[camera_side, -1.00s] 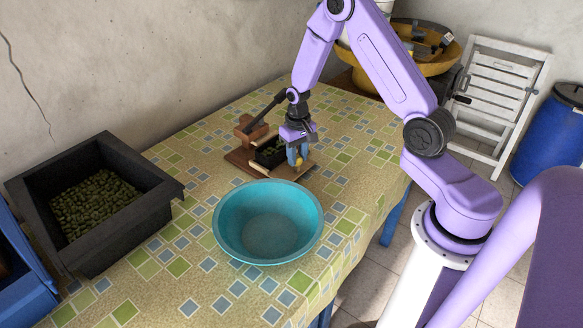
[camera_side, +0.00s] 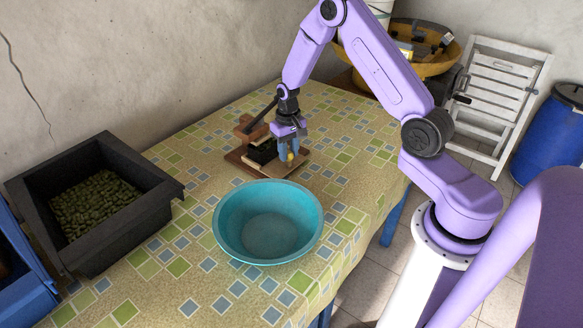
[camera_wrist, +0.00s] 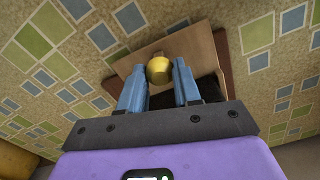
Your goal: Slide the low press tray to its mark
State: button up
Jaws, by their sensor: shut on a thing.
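The low press tray (camera_side: 262,153) is a small dark box on the brown wooden base of a lever press (camera_side: 245,125). A yellow knob (camera_wrist: 158,69) is at its pale wooden front in the wrist view. My gripper (camera_side: 288,156) points down at the tray's near right end, with its blue fingers on either side of the knob. The fingers (camera_wrist: 159,75) are shut on this knob in the wrist view. My gripper and the press hide part of the tray. I cannot make out the mark.
A turquoise bowl (camera_side: 230,230) stands close in front of the press. A black crate of green olives (camera_side: 160,205) is at the left, beside a blue crate (camera_side: 25,300). The patterned tablecloth is clear to the right and behind the press.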

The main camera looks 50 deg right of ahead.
jog(key=shift+w+d, duration=0.1)
jog(key=shift+w, duration=0.8)
jog(key=o, duration=1.1)
jog(key=shift+r, duration=0.15)
notch_tip(320, 180, up, 17)
jog(key=s+a+r+n, duration=0.3)
jog(key=s+a+n, duration=0.5)
jog(key=s+a, duration=0.7)
jog(key=s+n, duration=0.2)
jog(key=s, duration=0.4)
jog(key=s+a+n, duration=0.1)
jog(key=s+n, duration=0.2)
jog(key=s, duration=0.4)
jog(key=s+n, duration=0.3)
jog(key=s, duration=0.3)
jog(key=shift+s+a+f, duration=0.25)
jog(key=shift+s+a, duration=0.05)
